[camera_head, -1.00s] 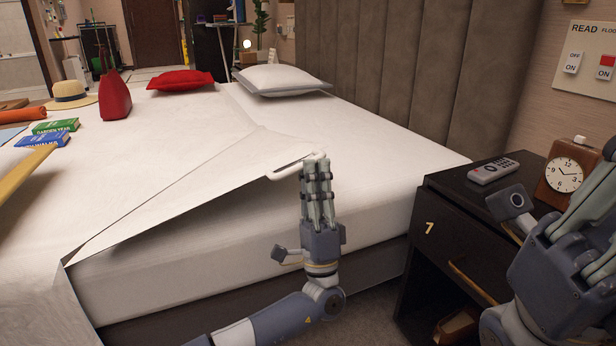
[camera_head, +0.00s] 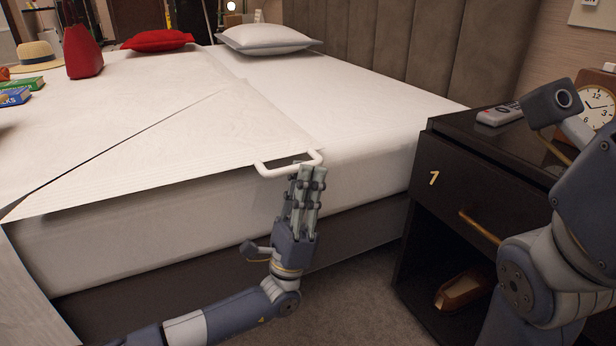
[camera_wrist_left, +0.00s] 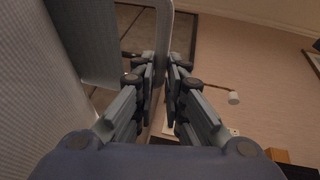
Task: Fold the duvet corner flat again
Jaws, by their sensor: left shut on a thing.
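The white duvet (camera_head: 170,150) covers the bed, and its corner flap (camera_head: 235,130) reaches to the near side edge of the mattress. A white loop handle (camera_head: 272,170) sits at the corner of the flap. My left gripper (camera_head: 312,172) is shut on the handle's right end, just outside the mattress side. In the left wrist view, the fingers (camera_wrist_left: 162,68) close around the pale bar, with white cloth to the left. A dark crease line runs across the duvet at left. My right arm is at the right edge, and its fingers cannot be made out.
A dark nightstand (camera_head: 455,185) stands right of the bed with a remote (camera_head: 497,115) and a clock (camera_head: 597,105) on top. Pillows (camera_head: 265,38), a red bag (camera_head: 82,52), a hat (camera_head: 38,55) and books (camera_head: 18,84) lie on the bed.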

